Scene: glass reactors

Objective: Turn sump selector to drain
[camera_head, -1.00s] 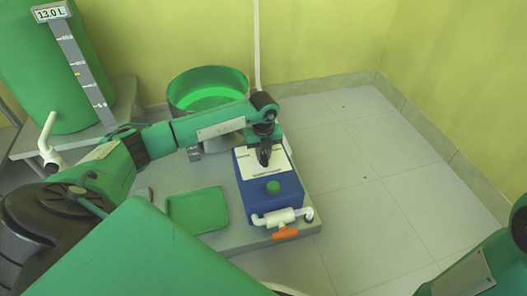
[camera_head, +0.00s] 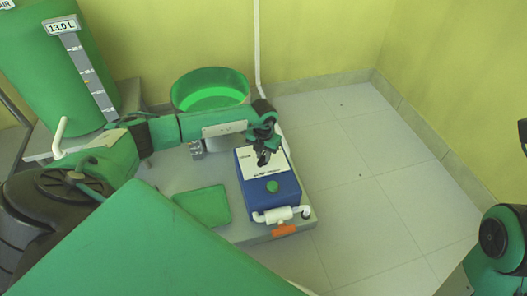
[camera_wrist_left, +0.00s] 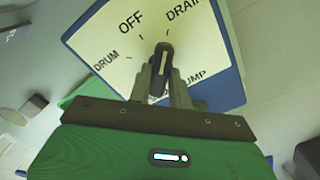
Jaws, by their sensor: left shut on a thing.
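The sump selector is a black knob (camera_wrist_left: 163,55) on a white label plate (camera_wrist_left: 118,27) of a blue box (camera_wrist_left: 232,85). The plate reads DRUM, OFF and DRAIN, with a partly covered word ending in UMP. In the left wrist view the knob's pale mark lies between OFF and DRAIN. My left gripper (camera_wrist_left: 162,82) is shut on the knob. In the head view the gripper (camera_head: 264,157) stands over the plate on the blue box (camera_head: 289,187) and hides most of the knob. My right gripper is not in view.
A green tray (camera_head: 203,206), a green basin (camera_head: 209,76) and a tank marked 13.0 L (camera_head: 40,85) stand to the left. Floor at right is clear.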

